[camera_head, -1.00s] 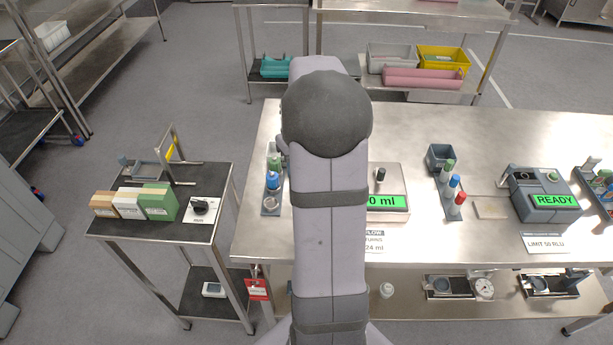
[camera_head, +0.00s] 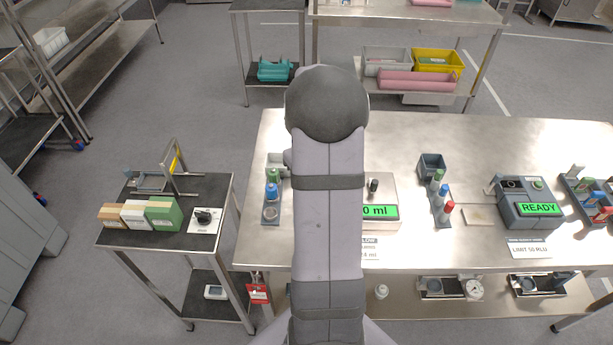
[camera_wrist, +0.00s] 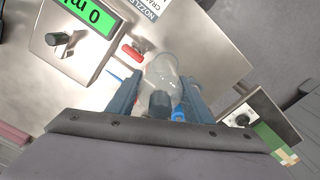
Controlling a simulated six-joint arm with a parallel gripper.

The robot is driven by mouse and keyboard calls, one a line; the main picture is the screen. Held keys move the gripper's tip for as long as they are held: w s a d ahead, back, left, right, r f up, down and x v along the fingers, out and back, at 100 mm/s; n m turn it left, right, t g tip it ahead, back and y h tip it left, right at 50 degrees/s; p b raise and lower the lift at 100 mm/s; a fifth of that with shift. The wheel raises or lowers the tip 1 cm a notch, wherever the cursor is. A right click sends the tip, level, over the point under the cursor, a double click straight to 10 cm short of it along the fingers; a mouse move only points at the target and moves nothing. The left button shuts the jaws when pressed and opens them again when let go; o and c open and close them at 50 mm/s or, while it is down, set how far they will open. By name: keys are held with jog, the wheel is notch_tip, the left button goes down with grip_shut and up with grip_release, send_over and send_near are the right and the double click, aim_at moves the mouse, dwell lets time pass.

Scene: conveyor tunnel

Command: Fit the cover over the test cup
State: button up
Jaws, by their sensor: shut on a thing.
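My gripper (camera_wrist: 158,98) is shut on a clear, rounded, see-through piece (camera_wrist: 162,70), which looks like the cover. A dark grey cylindrical part shows between the fingers, through or against the clear piece; I cannot tell which. The held piece is over the steel bench in the wrist view. In the head view my arm hides the gripper and whatever is under it. I cannot pick out the test cup for certain in either view.
A dispenser with a green display (camera_head: 380,212) and dark knob stands right of my arm. A rack (camera_head: 270,213) with green- and blue-capped bottles is left of it. A red lever (camera_wrist: 132,53) lies close to the held piece. A READY instrument (camera_head: 527,205) stands farther right.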

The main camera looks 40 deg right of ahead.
jog(key=w+d+r+p, duration=0.2)
jog(key=w+d+r, duration=0.2)
jog(key=w+d, duration=0.2)
jog(key=shift+w+d+n, duration=0.3)
jog(key=shift+w+d, duration=0.1)
jog(key=shift+d, duration=0.6)
jog(key=shift+f+b, duration=2.15)
jog(key=shift+f, duration=0.7)
jog(key=shift+f, duration=0.3)
